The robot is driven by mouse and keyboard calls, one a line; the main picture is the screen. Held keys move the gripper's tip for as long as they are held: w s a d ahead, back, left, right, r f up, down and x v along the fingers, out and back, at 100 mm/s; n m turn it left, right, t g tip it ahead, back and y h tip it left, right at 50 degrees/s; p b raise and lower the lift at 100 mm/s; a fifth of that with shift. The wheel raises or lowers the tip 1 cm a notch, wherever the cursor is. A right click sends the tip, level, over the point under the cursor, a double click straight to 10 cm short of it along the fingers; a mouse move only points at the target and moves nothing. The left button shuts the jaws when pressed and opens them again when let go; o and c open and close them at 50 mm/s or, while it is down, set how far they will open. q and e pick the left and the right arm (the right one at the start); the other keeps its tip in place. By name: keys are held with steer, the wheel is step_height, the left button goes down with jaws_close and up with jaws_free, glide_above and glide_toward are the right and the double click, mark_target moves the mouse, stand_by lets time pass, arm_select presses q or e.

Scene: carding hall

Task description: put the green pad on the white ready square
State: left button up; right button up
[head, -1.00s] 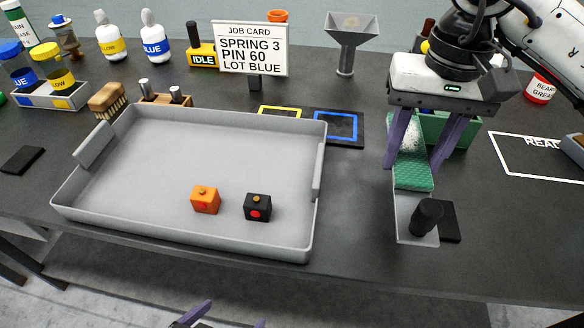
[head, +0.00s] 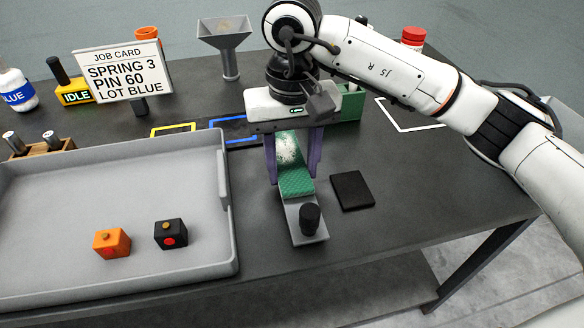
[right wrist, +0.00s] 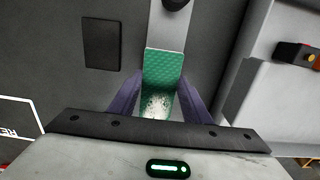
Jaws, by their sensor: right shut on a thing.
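The green pad (head: 297,184) is textured, with white fluff at its upper end. A grey plate with a black knob (head: 309,218) extends from its near end. My right gripper (head: 291,176) points down with its purple fingers on both sides of the pad, shut on it. In the right wrist view the pad (right wrist: 163,68) lies between the fingers. I cannot tell its height above the table. The white ready square (head: 405,122) is an outline on the table at right, partly hidden by my right arm. Its corner also shows in the right wrist view (right wrist: 36,112). My left gripper is out of view.
A black slab (head: 352,190) lies right of the pad. A grey tray (head: 232,225) with an orange cube (head: 112,243) and a black cube (head: 171,234) stands left. A green box (head: 350,106) and a funnel (head: 228,62) stand behind. Dark table right of the slab is clear.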

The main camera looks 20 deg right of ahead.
steer(key=shift+f, duration=0.6)
steer(key=shift+f, duration=0.2)
steer(key=o, duration=1.1)
steer(key=shift+o, duration=0.2)
